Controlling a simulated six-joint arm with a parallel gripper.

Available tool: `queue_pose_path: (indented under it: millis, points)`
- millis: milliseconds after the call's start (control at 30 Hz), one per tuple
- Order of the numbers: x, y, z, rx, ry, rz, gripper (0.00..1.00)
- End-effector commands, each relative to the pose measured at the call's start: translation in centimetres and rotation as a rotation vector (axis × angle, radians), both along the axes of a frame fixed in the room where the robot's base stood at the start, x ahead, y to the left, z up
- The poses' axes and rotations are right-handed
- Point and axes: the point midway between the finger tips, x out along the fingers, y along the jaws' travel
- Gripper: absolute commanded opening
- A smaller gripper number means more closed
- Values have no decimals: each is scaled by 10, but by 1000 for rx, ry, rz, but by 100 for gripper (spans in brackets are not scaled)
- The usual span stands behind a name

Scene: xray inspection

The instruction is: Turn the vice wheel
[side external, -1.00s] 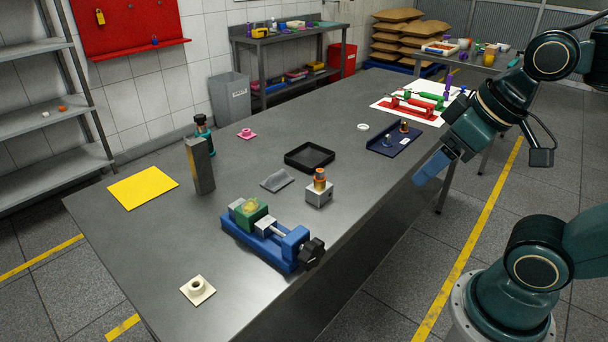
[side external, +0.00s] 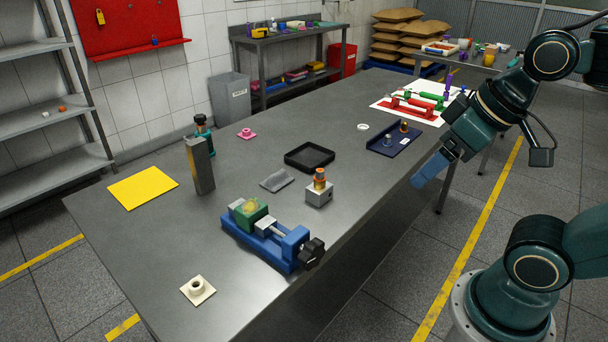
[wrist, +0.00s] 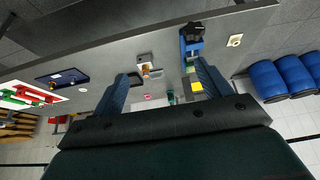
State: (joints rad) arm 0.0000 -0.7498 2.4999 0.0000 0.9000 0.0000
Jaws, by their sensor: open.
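The blue vice (side external: 268,234) stands near the front edge of the grey table, with a green block (side external: 252,212) between its jaws. Its black wheel (side external: 312,252) is on the end toward the table's front edge. In the wrist view the vice (wrist: 189,47) and its black wheel (wrist: 193,29) show at the top, right of centre. My gripper (side external: 425,172) is beyond the table's front edge, well to the right of the vice and apart from it. In the wrist view its two blue fingers (wrist: 163,80) are wide apart with nothing gripped.
Near the vice are a metal block with a copper-coloured top (side external: 319,190), a grey wedge (side external: 277,180), a black tray (side external: 310,157) and a cream flanged piece (side external: 198,290). A tall grey block (side external: 200,166) stands behind. A dark blue tray (side external: 392,139) lies further right.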

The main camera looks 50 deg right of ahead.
Motion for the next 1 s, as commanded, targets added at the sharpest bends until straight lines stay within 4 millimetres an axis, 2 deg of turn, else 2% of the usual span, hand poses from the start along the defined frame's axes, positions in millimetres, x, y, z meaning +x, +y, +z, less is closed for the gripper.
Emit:
queue_pose_path:
  millis: [167,367,667,1000]
  points:
    - [4,1,0,4,11,2,77]
    - [21,7,0,16,58,8,77]
    - [63,24,-10,46,175,18,77]
    - [113,50,-39,70,315,25,77]
